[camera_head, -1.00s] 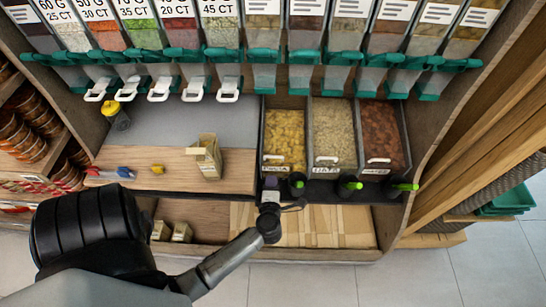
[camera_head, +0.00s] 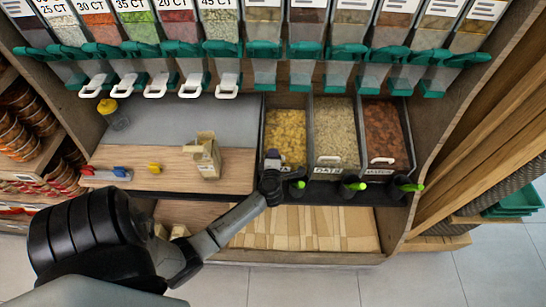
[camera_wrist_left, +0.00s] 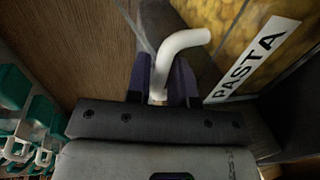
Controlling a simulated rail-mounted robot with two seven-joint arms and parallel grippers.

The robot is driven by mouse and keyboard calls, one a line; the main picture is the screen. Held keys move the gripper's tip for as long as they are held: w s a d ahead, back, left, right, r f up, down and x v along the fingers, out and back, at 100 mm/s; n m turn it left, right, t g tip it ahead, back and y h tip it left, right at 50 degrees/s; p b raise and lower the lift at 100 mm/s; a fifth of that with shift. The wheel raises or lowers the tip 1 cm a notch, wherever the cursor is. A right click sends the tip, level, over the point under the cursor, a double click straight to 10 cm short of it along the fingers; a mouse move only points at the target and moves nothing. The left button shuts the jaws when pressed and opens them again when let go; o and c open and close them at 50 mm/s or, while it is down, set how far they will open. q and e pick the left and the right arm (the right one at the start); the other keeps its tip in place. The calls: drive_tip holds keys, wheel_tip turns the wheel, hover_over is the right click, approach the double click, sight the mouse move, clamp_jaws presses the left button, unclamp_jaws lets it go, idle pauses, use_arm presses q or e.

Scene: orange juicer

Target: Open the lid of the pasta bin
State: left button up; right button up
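The pasta bin (camera_head: 285,132) is the left one of three clear-topped bins in the head view. Yellow pasta shows through its lid, which looks shut. My left gripper (camera_head: 272,158) is at the bin's front edge and covers its handle and part of its label. In the left wrist view, the white bent handle (camera_wrist_left: 186,42) runs down between the two dark fingers of my left gripper (camera_wrist_left: 160,85). The fingers are close on both sides of it; whether they press on it is unclear. The PASTA label (camera_wrist_left: 255,58) shows to the right. My right gripper is not in view.
Two more bins, one with pale oats (camera_head: 333,132) and one with reddish contents (camera_head: 384,132), stand to the right. A small carton (camera_head: 207,157) and a yellow-topped bottle (camera_head: 114,113) stand on the shelf to the left. Dispensers with teal spouts (camera_head: 265,52) hang above.

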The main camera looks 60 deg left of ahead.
use_arm(q)
drive_tip(key=shift+c, duration=0.4)
clamp_jaws()
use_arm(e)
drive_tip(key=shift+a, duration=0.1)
use_arm(q)
drive_tip(key=shift+w, duration=0.1)
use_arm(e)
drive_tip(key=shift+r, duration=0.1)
